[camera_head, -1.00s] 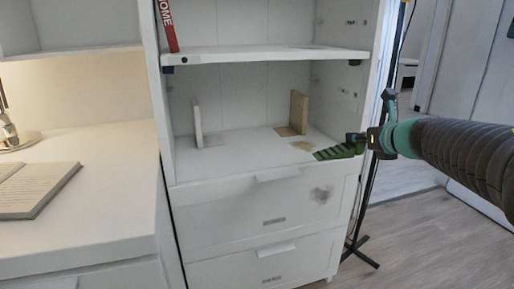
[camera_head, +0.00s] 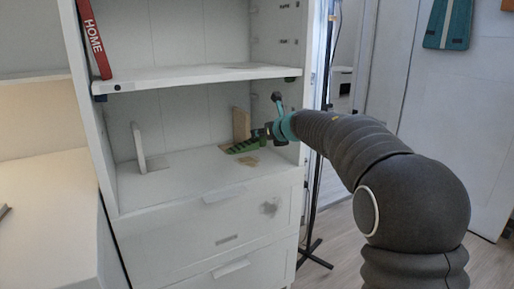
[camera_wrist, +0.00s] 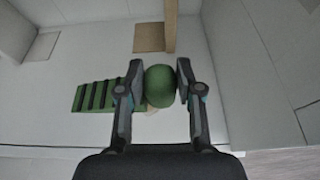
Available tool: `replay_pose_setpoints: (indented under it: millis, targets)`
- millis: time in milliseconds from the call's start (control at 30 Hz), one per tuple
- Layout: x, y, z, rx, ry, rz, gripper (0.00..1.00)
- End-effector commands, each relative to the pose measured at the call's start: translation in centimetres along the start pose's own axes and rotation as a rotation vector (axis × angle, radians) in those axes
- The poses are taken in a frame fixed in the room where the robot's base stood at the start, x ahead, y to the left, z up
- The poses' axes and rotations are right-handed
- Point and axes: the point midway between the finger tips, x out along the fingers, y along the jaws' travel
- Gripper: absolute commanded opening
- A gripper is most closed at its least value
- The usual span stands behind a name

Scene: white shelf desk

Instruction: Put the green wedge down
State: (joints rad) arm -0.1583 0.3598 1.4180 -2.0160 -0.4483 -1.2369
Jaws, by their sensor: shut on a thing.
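The green wedge (camera_head: 243,146) has dark ridges across its sloping side and is inside the open lower compartment of the white shelf unit. My gripper (camera_head: 268,133) comes in from the right and is shut on the wedge's thick end. In the wrist view, the rounded green end of the wedge (camera_wrist: 160,87) is between the two fingers of my gripper (camera_wrist: 160,76), and the ridged part extends left. The wedge is close above the compartment floor (camera_head: 190,180) or on it; I cannot tell whether it touches.
A wooden upright block (camera_head: 241,124) stands just behind the wedge. A thin white upright piece (camera_head: 139,148) stands at the left of the compartment. The shelf board (camera_head: 190,77) is overhead, and the floor between the uprights is clear.

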Motion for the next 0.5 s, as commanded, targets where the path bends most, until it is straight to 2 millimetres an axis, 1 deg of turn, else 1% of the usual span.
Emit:
replay_pose_setpoints:
  millis: [33, 167, 200, 233, 433, 500]
  targets:
    - [0.9, 0.1, 0.5, 0.000, 0.001, 0.002, 0.00]
    - [2.7, 0.1, 1.2, 0.000, 0.000, 0.001, 0.00]
    - [3.0, 0.0, 0.1, 0.002, 0.000, 0.000, 0.00]
    - [3.0, 0.0, -0.3, 0.001, 0.001, -0.001, 0.00]
    - [3.3, 0.0, -1.1, 0.000, -0.001, -0.001, 0.00]
    - [3.5, 0.0, -1.7, 0.000, 0.000, 0.000, 0.00]
